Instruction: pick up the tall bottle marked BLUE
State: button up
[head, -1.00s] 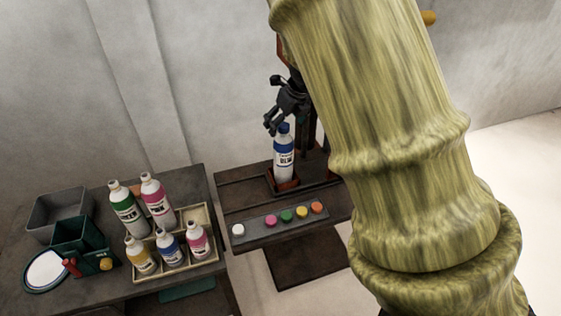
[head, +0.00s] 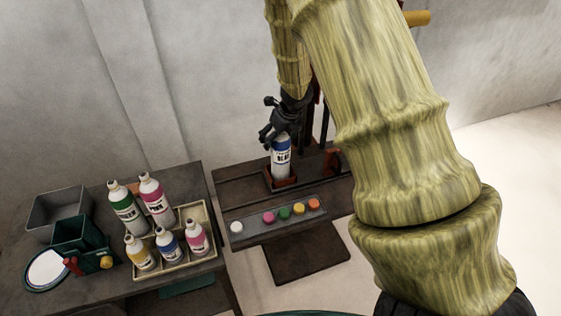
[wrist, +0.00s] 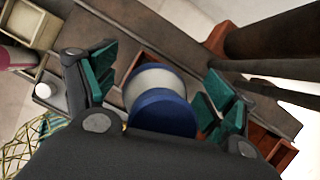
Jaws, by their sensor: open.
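The tall bottle marked BLUE (head: 281,160) stands upright in a small reddish-brown holder (head: 284,183) on the dark bench. It is white with a blue label band; its blue cap is hidden by my gripper in the head view. My gripper (head: 279,139) is open at the top of the bottle. In the wrist view the blue cap (wrist: 162,113) and white shoulder lie between the teal finger pads of my gripper (wrist: 158,92), with gaps visible on both sides.
A strip with several coloured buttons (head: 277,223) lies in front of the bottle. Dark posts (wrist: 270,55) stand close beside it. On the left table are a tray (head: 204,216) of small bottles, two tall green and pink bottles (head: 153,198), and a grey bin (head: 60,208).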

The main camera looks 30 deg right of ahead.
jog(key=shift+c, duration=0.3)
jog(key=c, duration=1.7)
grip_shut()
jog(key=shift+r, duration=0.15)
